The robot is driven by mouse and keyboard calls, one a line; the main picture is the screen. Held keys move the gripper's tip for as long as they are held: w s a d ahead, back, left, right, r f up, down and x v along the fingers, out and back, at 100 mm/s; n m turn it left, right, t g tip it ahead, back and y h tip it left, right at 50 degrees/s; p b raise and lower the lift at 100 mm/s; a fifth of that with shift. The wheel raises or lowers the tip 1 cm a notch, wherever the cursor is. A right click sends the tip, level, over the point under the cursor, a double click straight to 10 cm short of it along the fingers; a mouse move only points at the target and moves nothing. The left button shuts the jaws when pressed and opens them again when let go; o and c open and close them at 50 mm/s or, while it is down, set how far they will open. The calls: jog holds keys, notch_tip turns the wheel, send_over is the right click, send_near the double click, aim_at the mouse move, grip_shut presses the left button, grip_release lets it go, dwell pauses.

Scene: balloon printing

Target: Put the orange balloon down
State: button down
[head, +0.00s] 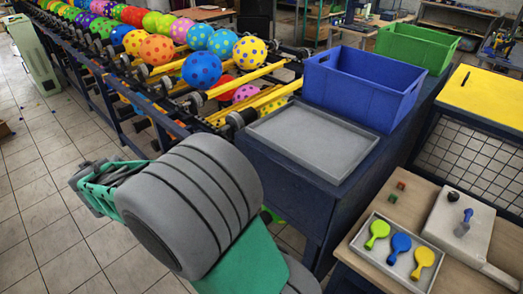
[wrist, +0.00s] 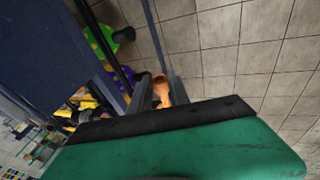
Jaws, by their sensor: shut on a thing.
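In the wrist view my gripper (wrist: 158,80) is shut on a small orange piece, which I take to be the orange balloon (wrist: 162,90). Only a narrow part of it shows between the two dark fingers; the rest is hidden by the fingers and my wrist housing. Tiled floor lies behind it. In the head view my arm reaches to the lower left, and its bulky grey link hides the fingertips and the held piece. Another orange balloon with dots (head: 157,49) sits on the rack there.
A balloon rack (head: 128,113) runs along the upper left. A grey tray (head: 313,141) lies empty on the dark bench, beside a blue bin (head: 362,90) and a green bin (head: 417,47). A wooden table (head: 361,257) at the lower right bears green, blue and yellow paddles.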

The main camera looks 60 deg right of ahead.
jog(key=d+r+m+g+p, duration=0.1)
jog(key=d+r+m, duration=0.2)
jog(key=d+r, duration=1.1)
jog(key=s+d+r+m+g+p, duration=0.1)
jog(key=s+d+r+m, duration=0.1)
jog(key=s+d+r, duration=0.45)
jog(key=s+d+r+m+g+p, duration=0.1)
jog(key=s+d+r, duration=0.25)
jog(key=d, duration=0.65)
jog(key=s+a+h+b, duration=0.1)
jog(key=s+a+b, duration=0.2)
jog(key=s+a, duration=0.5)
jog(key=s+a+b, duration=0.3)
jog(key=s+b, duration=0.1)
jog(key=s, duration=0.9)
jog(key=shift+g, duration=0.4)
jog(key=w+d+f+b, duration=0.2)
jog(key=d+f+b, duration=0.1)
jog(key=d+f, duration=0.1)
jog(key=w+d+f+b, duration=0.2)
jog(key=d+f+b, duration=0.1)
jog(key=d+f, duration=0.1)
jog(key=w+d+f+b, duration=0.2)
jog(key=d+f+b, duration=0.1)
jog(key=d+f, duration=0.1)
jog(key=shift+f, duration=0.45)
